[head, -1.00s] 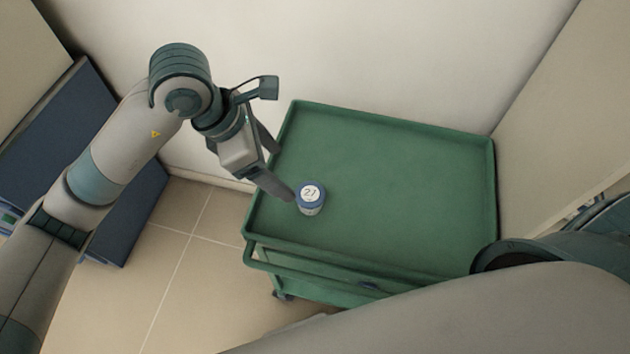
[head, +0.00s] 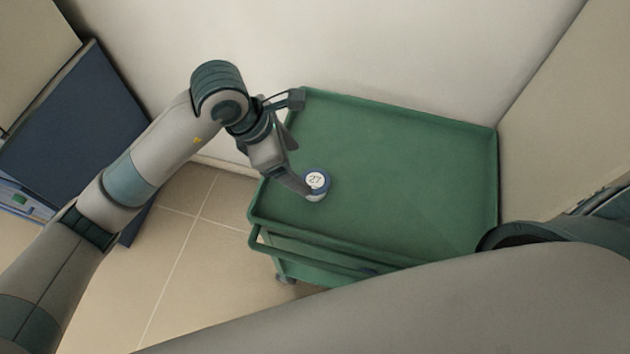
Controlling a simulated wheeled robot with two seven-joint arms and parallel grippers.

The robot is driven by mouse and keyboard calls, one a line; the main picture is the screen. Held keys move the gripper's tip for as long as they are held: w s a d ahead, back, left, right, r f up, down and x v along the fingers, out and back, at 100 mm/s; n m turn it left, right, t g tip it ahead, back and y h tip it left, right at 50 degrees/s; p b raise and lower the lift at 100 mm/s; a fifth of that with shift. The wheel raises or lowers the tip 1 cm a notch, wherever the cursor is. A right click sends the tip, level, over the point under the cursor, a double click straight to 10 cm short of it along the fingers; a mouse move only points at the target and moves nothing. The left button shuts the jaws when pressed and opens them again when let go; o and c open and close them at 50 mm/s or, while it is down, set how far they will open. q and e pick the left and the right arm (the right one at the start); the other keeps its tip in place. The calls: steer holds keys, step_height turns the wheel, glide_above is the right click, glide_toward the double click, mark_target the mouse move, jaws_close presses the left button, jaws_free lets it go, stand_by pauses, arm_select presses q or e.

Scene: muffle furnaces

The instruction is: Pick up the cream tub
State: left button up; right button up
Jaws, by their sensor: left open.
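My right gripper is not in view; only part of my right arm shows at the lower right.
The tray has a raised rim and is otherwise bare, with free room to the right of the tub. A wall stands behind the cart and a panel to its right. A dark blue box-like unit (head: 75,125) is at the left. Tiled floor (head: 190,270) lies below.

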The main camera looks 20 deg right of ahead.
arm_select(q)
steer(key=p, duration=0.2)
glide_above(315, 181)
steer(key=a, duration=0.2)
steer(key=f, duration=0.5)
steer(key=shift+s, duration=0.25)
steer(key=shift+d+f, duration=0.15)
steer(key=shift+f, duration=0.45)
steer(key=shift+w+d+f+p, duration=0.15)
steer(key=shift+f+p, duration=0.15)
steer(key=shift+f, duration=0.05)
steer(key=p+x, duration=0.1)
steer(key=x, duration=0.2)
steer(key=shift+w+p, duration=0.2)
steer(key=shift+p, duration=0.1)
steer(key=shift+d+f, duration=0.2)
steer(key=shift+f, duration=0.45)
steer(key=shift+c, duration=0.3)
